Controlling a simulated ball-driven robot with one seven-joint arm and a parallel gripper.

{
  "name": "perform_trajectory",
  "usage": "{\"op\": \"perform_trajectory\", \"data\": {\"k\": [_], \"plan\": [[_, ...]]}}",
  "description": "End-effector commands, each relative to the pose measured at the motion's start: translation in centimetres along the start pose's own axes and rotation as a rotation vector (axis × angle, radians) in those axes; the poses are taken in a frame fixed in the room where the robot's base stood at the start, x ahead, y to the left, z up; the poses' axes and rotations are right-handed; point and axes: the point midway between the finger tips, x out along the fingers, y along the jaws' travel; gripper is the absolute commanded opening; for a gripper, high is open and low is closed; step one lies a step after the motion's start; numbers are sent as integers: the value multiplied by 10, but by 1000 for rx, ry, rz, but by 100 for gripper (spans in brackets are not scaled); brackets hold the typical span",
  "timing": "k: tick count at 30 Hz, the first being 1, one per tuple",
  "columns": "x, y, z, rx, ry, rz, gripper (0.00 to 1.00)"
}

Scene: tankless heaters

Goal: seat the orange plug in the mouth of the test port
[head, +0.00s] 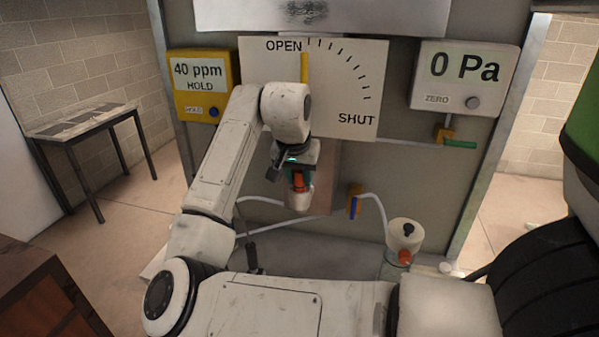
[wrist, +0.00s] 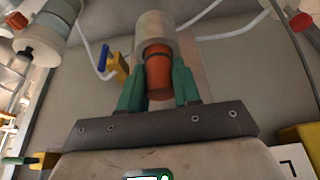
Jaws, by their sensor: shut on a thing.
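My gripper (head: 298,178) is shut on the orange plug (head: 299,183) in front of the panel. In the wrist view, the teal fingers of my gripper (wrist: 158,88) hold the orange plug (wrist: 158,72) from both sides. A pale cylinder, which looks like the test port (wrist: 155,27), is straight beyond the plug and in line with it. The plug's far end overlaps the dark mouth of this port; I cannot tell how deep it sits. In the head view the port (head: 299,201) shows just below the plug, and its mouth is hidden.
A white canister (head: 403,233) with a black knob and orange part stands right of the port. A blue-handled yellow valve (head: 354,201) and pale pipes (head: 372,203) lie between them. The dial (head: 345,85) has its yellow pointer near OPEN. The meter (head: 464,77) reads 0 Pa.

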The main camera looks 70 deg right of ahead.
Motion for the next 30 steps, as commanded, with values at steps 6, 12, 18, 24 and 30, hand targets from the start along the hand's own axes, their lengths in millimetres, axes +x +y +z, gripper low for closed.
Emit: {"op": "perform_trajectory", "data": {"k": [6,12,18,24,30], "plan": [[0,0,0,0,0,0,0],[5,0,2,0,0,0,33],[5,0,2,0,-2,1,52],[6,2,2,2,-3,3,56],[3,2,1,4,-4,4,56]]}}
